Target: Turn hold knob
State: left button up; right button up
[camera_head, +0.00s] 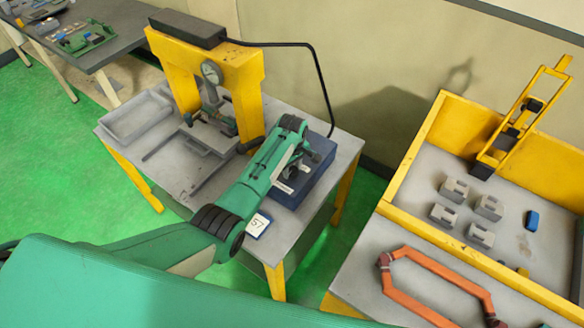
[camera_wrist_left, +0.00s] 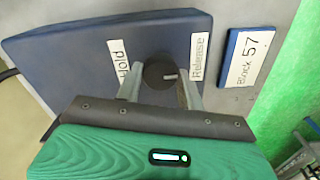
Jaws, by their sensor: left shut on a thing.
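The hold knob (camera_wrist_left: 160,73) is a round black knob with a light pointer mark on a dark blue control box (camera_wrist_left: 70,52). In the left wrist view the pointer is toward the "Release" label (camera_wrist_left: 201,50), with the "Hold" label (camera_wrist_left: 123,60) on the other side. My left gripper (camera_wrist_left: 161,88) has its two fingers on either side of the knob, shut on it. In the head view the blue box (camera_head: 312,182) is partly covered by my green left arm, and the knob is hard to make out. My right gripper is not in view.
A "Block 57" plate (camera_wrist_left: 248,57) lies beside the box. A yellow press frame (camera_head: 180,75) with a gauge stands behind on the grey table (camera_head: 180,182). A black cable (camera_head: 322,85) runs from its top. A yellow-edged tray (camera_head: 420,190) with several grey blocks is to the right.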

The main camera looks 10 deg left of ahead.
aim_at(292, 170)
pick_arm(q)
jog(key=shift+w+r, duration=0.1)
dwell(0.3)
jog(key=o, duration=1)
jog(key=shift+c, duration=0.2)
notch_tip(292, 170, up, 14)
jog(key=b, duration=0.4)
